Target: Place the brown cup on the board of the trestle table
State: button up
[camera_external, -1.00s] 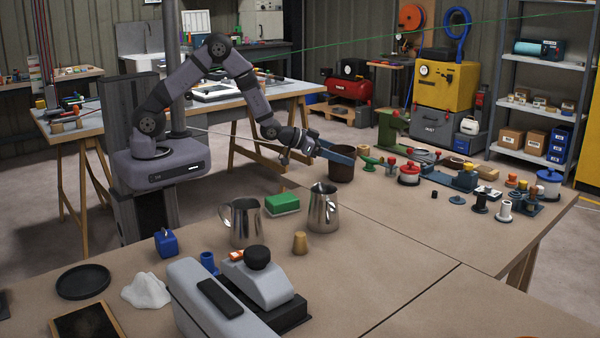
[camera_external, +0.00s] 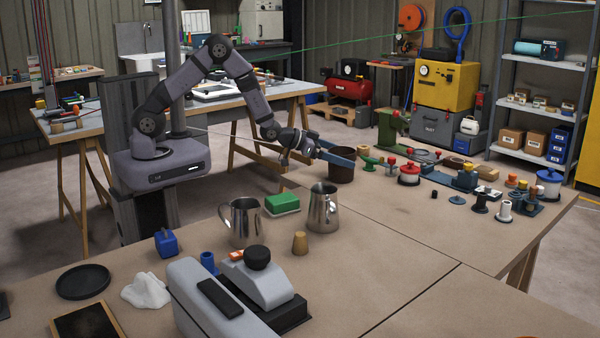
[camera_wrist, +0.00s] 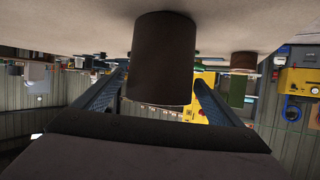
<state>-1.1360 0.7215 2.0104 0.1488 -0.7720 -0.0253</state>
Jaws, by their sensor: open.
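The brown cup (camera_external: 342,170) stands upright near the far edge of the large brown tabletop (camera_external: 400,230) in the external view. My gripper (camera_external: 338,155) is at the cup, with its blue fingers open and level with the cup's upper part. In the wrist view, which looks upside down, the cup (camera_wrist: 163,50) sits between the two fingers of my gripper (camera_wrist: 160,85). Gaps show on both sides there. A table on wooden trestle legs with a pale grey board (camera_external: 110,128) stands behind my arm, with small items on it.
Right of the brown cup are a green vise (camera_external: 392,130) and several small parts. The tabletop's right middle is clear.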

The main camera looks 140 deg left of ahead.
jog(key=b+v, duration=0.2)
jog(key=v, duration=1)
jog(key=shift+r, duration=0.1)
jog(key=w+d+m+h+p, duration=0.1)
jog(key=w+d+h, duration=0.1)
jog(key=d, duration=0.4)
jog(key=w+d+m+h+p, duration=0.2)
jog(key=w+d, duration=0.3)
jog(key=d, duration=0.2)
jog(key=w+d+f+m+h+p, duration=0.1)
jog(key=w+d+m+h, duration=0.1)
jog(key=d, duration=0.5)
jog(key=shift+w+d+g+h, duration=0.2)
jog(key=shift+w+g+h, duration=0.2)
jog(key=shift+w+h, duration=0.25)
jog(key=s+d+r+m+g+h+p, duration=0.1)
jog(key=s+d+m+g, duration=0.1)
jog(key=d, duration=0.6)
jog(key=s+d+r+m+g+h+p, duration=0.1)
jog(key=s+d+m+g+h+p, duration=0.1)
jog(key=s+d, duration=0.3)
jog(key=s+d+r+m+g+h+p, duration=0.1)
jog(key=s+d+m+g, duration=0.1)
jog(key=d, duration=0.9)
jog(key=shift+s, duration=0.8)
